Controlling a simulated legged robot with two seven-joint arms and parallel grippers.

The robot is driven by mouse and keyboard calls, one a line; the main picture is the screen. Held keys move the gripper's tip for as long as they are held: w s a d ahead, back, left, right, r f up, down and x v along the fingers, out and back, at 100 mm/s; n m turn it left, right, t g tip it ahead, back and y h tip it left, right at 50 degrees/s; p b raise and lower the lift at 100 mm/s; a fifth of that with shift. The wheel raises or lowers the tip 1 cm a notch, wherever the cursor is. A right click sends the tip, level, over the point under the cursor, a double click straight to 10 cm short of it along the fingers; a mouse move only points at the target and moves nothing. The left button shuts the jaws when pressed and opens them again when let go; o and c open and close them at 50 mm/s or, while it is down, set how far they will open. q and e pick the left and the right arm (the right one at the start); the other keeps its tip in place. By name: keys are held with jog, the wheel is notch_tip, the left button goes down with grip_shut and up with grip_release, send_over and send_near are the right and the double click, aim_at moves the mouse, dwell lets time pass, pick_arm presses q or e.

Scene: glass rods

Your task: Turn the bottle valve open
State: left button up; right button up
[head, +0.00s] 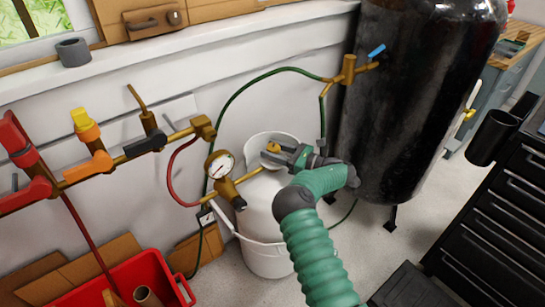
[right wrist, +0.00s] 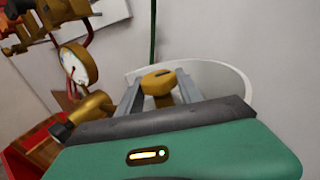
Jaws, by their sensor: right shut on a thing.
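The white gas bottle (head: 265,225) stands upright on the floor beside the wall, with a white collar around its top. Its brass valve knob (head: 271,146) shows at the top, and it also shows in the right wrist view (right wrist: 158,81). My right gripper (head: 276,153) reaches in from the right, over the bottle's top. Its two grey fingers (right wrist: 160,90) are shut on the valve knob, one on each side. The lower part of the valve is hidden by the gripper. My left gripper is not in view.
A round pressure gauge (head: 221,165) and brass fittings sit close left of the gripper. A green hose (head: 245,86) arches behind the bottle to a large black tank (head: 405,100). A red crate (head: 120,287) and black drawers (head: 495,205) flank the floor.

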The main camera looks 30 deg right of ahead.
jog(key=shift+n+g+y+b, duration=0.7)
jog(key=shift+n+y+b, duration=0.15)
jog(key=shift+y, duration=0.15)
jog(key=o, duration=1.4)
jog(key=shift+d, duration=0.1)
jog(key=p+v, duration=0.4)
jog(key=v, duration=1.2)
jog(key=shift+s+d, duration=0.25)
jog(key=shift+d, duration=0.1)
jog(key=shift+f, duration=0.15)
